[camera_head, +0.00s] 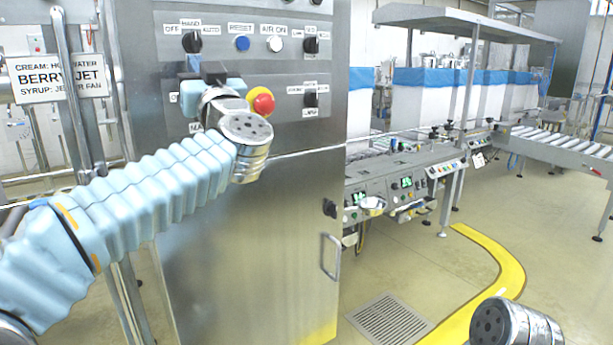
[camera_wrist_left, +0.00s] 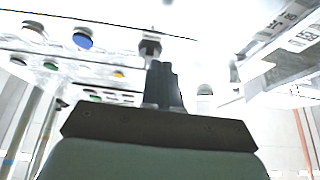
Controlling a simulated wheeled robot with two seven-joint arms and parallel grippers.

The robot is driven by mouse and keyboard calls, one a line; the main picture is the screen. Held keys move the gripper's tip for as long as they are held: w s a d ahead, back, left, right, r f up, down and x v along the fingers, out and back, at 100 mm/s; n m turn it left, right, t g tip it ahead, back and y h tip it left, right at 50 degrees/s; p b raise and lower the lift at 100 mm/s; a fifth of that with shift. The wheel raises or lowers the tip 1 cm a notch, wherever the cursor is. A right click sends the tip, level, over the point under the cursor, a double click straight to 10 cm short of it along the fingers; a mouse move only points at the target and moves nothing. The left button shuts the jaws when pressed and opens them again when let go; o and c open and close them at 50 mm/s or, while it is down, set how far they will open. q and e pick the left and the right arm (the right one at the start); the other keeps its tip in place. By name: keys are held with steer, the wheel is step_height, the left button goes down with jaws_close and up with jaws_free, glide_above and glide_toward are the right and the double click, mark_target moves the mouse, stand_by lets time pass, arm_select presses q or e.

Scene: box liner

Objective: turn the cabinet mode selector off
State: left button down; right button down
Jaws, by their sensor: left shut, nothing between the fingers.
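The cabinet mode selector (camera_head: 193,42) is a black knob on the upper left of the steel cabinet front, with OFF, HAND and AUTO labels above it. It also shows in the left wrist view as a dark knob with a metal collar (camera_wrist_left: 150,47). My left gripper (camera_head: 206,70) is just below the selector in the head view, partly hidden by my own wrist. In the left wrist view its dark fingers (camera_wrist_left: 163,72) are shut together and empty, with the tips close to the knob. I cannot tell whether they touch it. My right gripper is out of view.
A blue reset button (camera_head: 242,43), a white air button (camera_head: 275,44) and another black knob (camera_head: 311,45) sit right of the selector. A red emergency button (camera_head: 263,104) on yellow is close to my left wrist. A labelled sign (camera_head: 58,78) hangs at left.

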arm_select(q)
steer(key=shift+w+a, duration=0.4)
steer(key=shift+w, duration=0.2)
steer(key=shift+w+a, duration=0.4)
steer(key=shift+w, duration=0.2)
steer(key=shift+w+a, duration=0.15)
steer(key=shift+w, duration=0.05)
steer(key=shift+r, duration=0.1)
steer(key=shift+w+d, duration=0.55)
steer(key=shift+d, duration=0.25)
steer(key=shift+f, duration=0.25)
steer(key=s+d+b, duration=0.1)
steer(key=s+d, duration=0.2)
steer(key=s, duration=0.2)
steer(key=shift+d+f, duration=0.25)
steer(key=shift+f, duration=0.05)
